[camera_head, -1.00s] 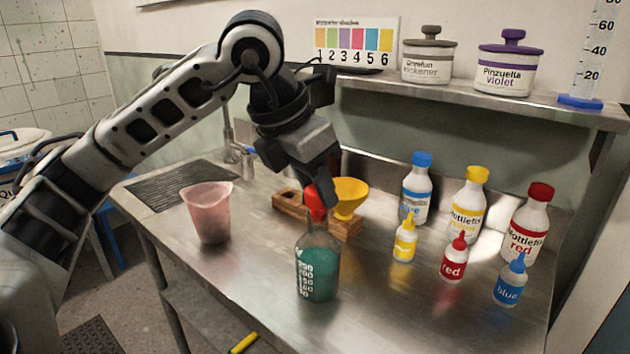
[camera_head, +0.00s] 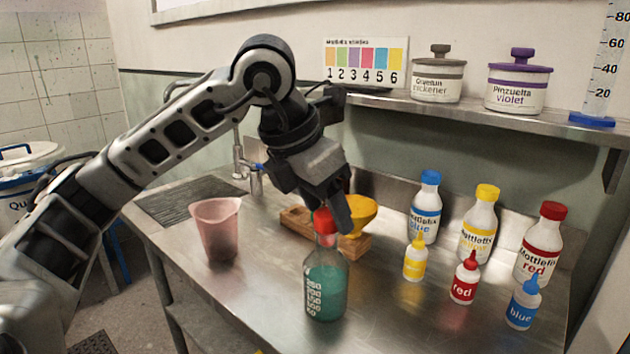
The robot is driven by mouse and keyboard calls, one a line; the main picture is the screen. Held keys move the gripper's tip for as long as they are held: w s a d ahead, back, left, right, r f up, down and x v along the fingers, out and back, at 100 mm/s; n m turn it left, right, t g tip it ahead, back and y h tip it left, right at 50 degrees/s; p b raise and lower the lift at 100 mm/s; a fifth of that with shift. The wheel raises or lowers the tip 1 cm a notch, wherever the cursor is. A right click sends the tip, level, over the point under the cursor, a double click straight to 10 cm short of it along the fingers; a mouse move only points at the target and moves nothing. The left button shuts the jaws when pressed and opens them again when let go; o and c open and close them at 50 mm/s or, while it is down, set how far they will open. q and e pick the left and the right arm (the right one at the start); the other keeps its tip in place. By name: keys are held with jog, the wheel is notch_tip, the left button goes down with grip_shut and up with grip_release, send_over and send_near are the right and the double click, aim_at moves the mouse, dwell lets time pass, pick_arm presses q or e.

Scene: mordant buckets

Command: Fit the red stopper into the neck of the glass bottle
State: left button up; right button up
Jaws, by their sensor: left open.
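The red stopper (camera_head: 324,222) sits upright at the top of the glass bottle (camera_head: 327,280), in its neck. How deep it sits is hard to tell. The bottle stands upright on the steel table, has white volume marks and holds green liquid. My left gripper (camera_head: 330,212) is open, just above and around the stopper, with one dark finger to the right of it. The other finger is partly hidden, and I cannot tell if either touches the stopper. My right gripper is out of view.
A pink beaker (camera_head: 216,228) stands to the left. A wooden stand (camera_head: 298,221) with a yellow funnel (camera_head: 364,212) is close behind the bottle. Several dye bottles, including a small yellow one (camera_head: 415,259), stand to the right. A shelf (camera_head: 400,88) runs along the wall.

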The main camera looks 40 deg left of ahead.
pick_arm(q)
jog(key=p+v, duration=0.3)
jog(key=v, duration=1.2)
jog(key=shift+a+r+p, duration=0.15)
jog(key=shift+r+p, duration=0.15)
jog(key=shift+r, duration=0.05)
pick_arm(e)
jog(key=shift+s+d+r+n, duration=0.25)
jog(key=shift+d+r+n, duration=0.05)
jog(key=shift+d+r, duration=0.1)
pick_arm(q)
jog(key=shift+s, duration=0.15)
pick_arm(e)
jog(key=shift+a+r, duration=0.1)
